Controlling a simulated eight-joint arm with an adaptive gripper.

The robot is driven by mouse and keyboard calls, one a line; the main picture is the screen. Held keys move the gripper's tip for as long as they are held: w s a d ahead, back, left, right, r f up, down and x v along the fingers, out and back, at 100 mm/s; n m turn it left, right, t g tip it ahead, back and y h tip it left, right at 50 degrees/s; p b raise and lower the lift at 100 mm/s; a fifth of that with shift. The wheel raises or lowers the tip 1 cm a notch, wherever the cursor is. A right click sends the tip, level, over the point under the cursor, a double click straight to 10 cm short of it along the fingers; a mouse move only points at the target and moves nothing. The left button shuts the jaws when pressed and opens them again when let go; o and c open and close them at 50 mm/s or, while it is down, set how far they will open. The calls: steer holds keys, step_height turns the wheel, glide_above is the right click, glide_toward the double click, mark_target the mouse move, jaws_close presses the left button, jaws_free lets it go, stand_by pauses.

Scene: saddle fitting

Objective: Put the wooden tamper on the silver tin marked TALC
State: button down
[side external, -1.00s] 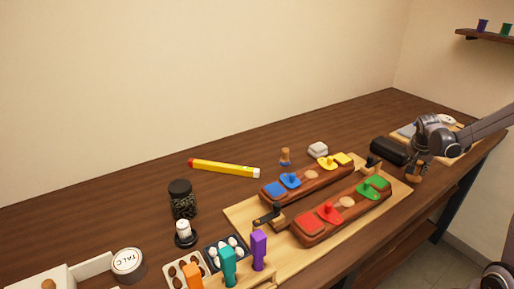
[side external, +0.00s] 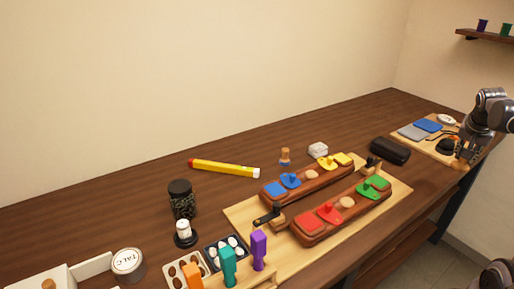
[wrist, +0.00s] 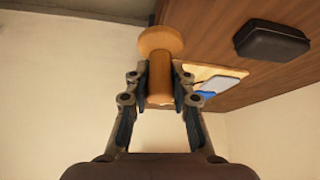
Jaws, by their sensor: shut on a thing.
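My gripper (side external: 466,152) is at the far right of the table in the side view, over the right edge of the small board there. In the wrist view my gripper (wrist: 160,86) is shut on the wooden tamper (wrist: 161,42), with a finger on each side of its shaft. The tamper's round end points away from the palm. The silver tin marked TALC (side external: 127,262) stands at the lower left of the side view, far from my gripper. Its lid is up and nothing lies on it.
A black case (side external: 390,151) lies left of my gripper. The small board (side external: 402,124) bears grey and blue cloths and a black item.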

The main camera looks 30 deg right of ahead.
steer(key=shift+w+r, duration=0.1)
steer(key=shift+r, duration=0.1)
steer(key=w+a+r+n+t+y, duration=0.15)
steer(key=w+a+n, duration=0.45)
steer(key=w+a, duration=0.6)
steer(key=w+a+r+n+t+y, duration=0.1)
steer(key=w+a+n+t+y, duration=0.3)
steer(key=w+a, duration=0.8)
steer(key=w+a+r+n, duration=0.1)
steer(key=w+a+n, duration=0.5)
steer(key=w+a, duration=0.45)
steer(key=n+g+y, duration=0.3)
steer(key=n+y, duration=0.2)
steer(key=n, duration=0.6)
glide_above(126, 260)
step_height(126, 260, down, 6)
steer(key=shift+r, duration=0.2)
steer(key=shift+f, duration=2)
steer(key=shift+f, duration=0.1)
